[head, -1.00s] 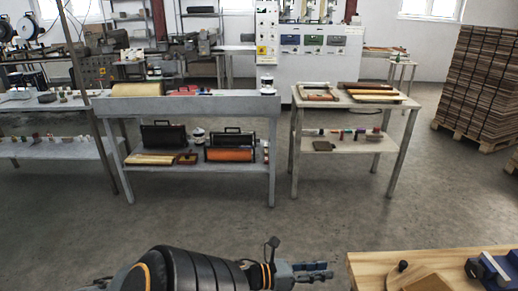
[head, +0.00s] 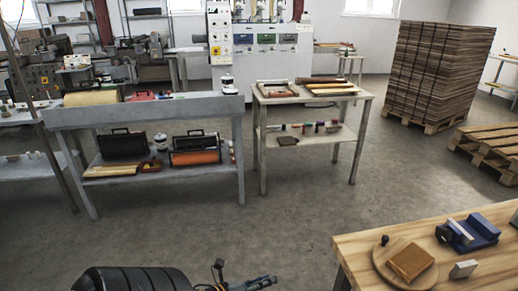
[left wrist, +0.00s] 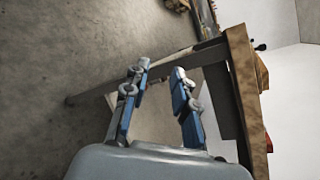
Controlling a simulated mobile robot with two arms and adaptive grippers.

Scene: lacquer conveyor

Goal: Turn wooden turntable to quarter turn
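The wooden turntable (head: 381,262) is a round disc on the workbench at the lower right of the head view. A small black knob (head: 384,240) stands at its far left rim, and a square wooden block (head: 411,263) lies on top. My left gripper (head: 262,283) is at the bottom edge of the head view, left of the bench and apart from the turntable. In the left wrist view its blue-padded fingers (left wrist: 159,78) are apart with nothing between them. A dark knob (left wrist: 260,47) shows past the bench edge there. My right gripper is out of view.
The wooden workbench (head: 350,247) also holds a blue vise-like fixture (head: 468,231) and a small pale block (head: 463,269). Grey floor lies open between the bench and the tables behind. Stacked boards (head: 435,65) and a pallet (head: 490,143) stand at the right.

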